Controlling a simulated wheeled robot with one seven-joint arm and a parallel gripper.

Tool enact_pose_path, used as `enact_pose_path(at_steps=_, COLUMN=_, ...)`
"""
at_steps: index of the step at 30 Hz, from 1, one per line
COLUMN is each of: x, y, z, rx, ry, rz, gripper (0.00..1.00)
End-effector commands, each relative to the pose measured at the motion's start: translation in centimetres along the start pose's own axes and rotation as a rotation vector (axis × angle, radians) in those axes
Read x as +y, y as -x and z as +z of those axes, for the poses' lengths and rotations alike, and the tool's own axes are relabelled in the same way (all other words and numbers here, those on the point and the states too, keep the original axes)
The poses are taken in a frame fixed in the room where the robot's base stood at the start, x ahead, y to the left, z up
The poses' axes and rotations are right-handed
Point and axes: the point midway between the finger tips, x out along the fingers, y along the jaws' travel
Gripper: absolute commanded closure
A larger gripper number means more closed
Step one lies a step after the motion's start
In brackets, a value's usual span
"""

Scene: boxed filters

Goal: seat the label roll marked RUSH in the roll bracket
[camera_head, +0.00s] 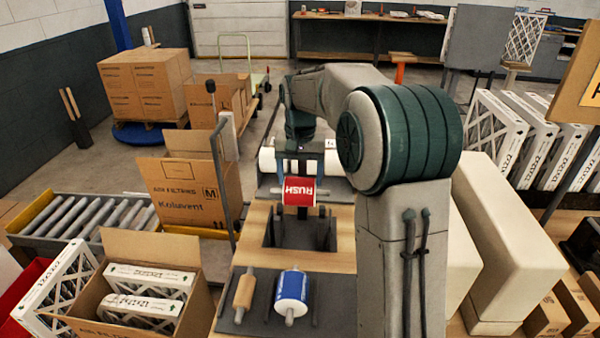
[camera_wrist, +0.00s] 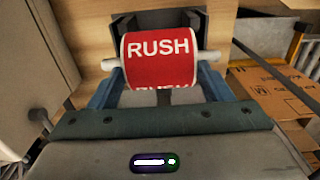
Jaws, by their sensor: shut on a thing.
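The red label roll marked RUSH (camera_head: 299,191) lies sideways on a pale spindle whose ends stick out on both sides. It also shows large in the wrist view (camera_wrist: 160,60), with RUSH reading upright. My gripper (camera_head: 300,178) is shut on the roll, its blue fingers at either side; they show in the wrist view too (camera_wrist: 160,82). The dark roll bracket (camera_head: 300,232) stands on the wooden bench, just nearer the head camera than the roll. In the wrist view the bracket (camera_wrist: 120,22) is partly hidden behind the roll. I cannot tell whether they touch.
A grey rack (camera_head: 262,318) on the near bench holds a blue roll (camera_head: 291,290) and a tan roll (camera_head: 245,289). A white roll (camera_head: 267,160) lies behind my gripper. Cartons and a roller conveyor (camera_head: 95,212) stand left; large pale blocks (camera_head: 510,240) stand right.

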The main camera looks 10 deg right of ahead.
Motion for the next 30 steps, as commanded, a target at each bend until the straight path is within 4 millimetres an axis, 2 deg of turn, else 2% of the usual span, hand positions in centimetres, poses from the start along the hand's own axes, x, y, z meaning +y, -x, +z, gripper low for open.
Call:
enact_pose_path(at_steps=15, x=0.0, y=-4.7, z=0.0, rx=0.001, ry=0.000, rz=0.000, gripper=0.82)
enact_pose_path(at_steps=30, x=0.0, y=-5.1, z=0.0, rx=0.002, ry=0.000, rz=0.000, gripper=0.82)
